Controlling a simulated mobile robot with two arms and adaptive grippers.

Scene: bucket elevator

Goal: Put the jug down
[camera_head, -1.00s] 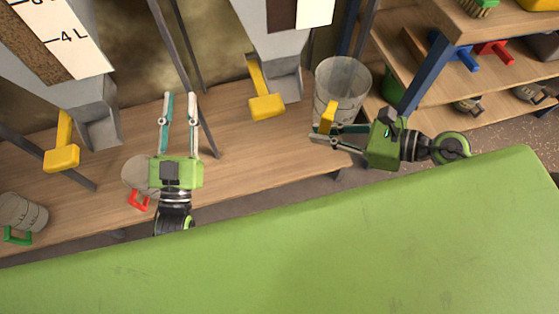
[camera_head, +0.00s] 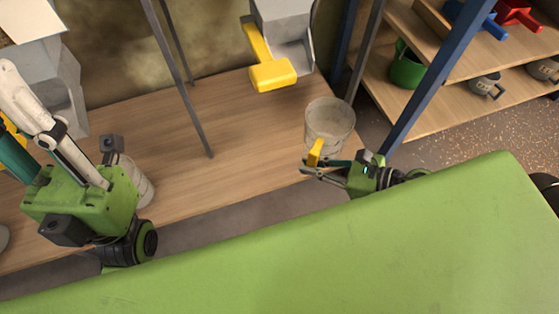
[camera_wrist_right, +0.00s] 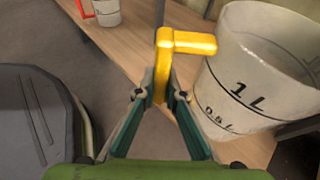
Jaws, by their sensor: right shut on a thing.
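The jug (camera_head: 329,124) is a clear greyish measuring jug with a yellow handle (camera_head: 315,151), at the right end of the wooden bench (camera_head: 245,125). My right gripper (camera_head: 310,168) is shut on the yellow handle. In the right wrist view, the handle (camera_wrist_right: 162,82) sits between the fingers and the jug (camera_wrist_right: 262,75) stands to the right, with "1 L" marked on its wall. It looks upright; I cannot tell whether its base touches the bench.
Another jug (camera_head: 143,187) is partly hidden behind my left gripper; its red handle shows in the wrist view (camera_wrist_right: 84,8). A grey chute with a yellow lever (camera_head: 272,75) hangs above the bench. A shelf (camera_head: 440,110) with a green pot (camera_head: 406,66) stands right. The bench's middle is clear.

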